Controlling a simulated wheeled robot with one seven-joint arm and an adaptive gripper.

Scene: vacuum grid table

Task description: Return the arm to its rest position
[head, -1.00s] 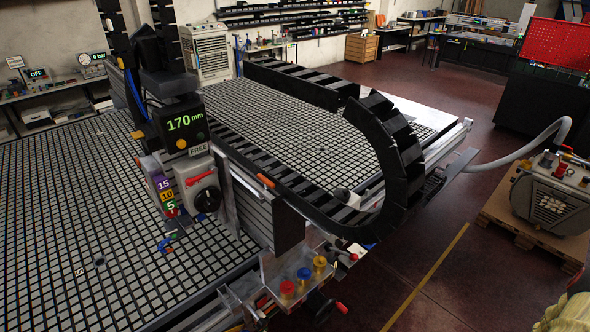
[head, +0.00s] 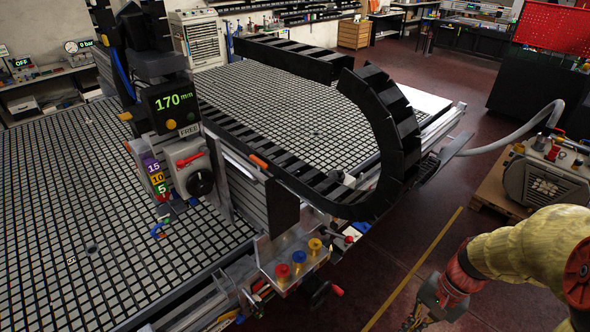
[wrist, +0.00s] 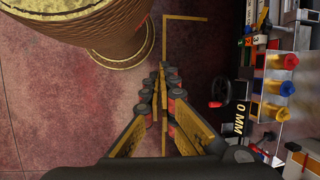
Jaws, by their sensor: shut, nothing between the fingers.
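My arm shows at the lower right of the head view, in a yellow cover with red joints. My gripper (head: 418,318) hangs at the bottom edge of the head view, over the dark red floor and clear of the table. In the wrist view my gripper (wrist: 163,75) is shut, its fingers together with nothing between them. The grid table (head: 60,190) lies to the left of the arm in the head view. The gantry unit with a 170 mm display (head: 172,104) stands over it.
A plate with red, blue and yellow knobs (head: 298,257) juts from the table's near corner, left of my gripper. A pump on a pallet (head: 541,183) stands at the right, behind my arm. The floor between (head: 425,225) is open, with a yellow line.

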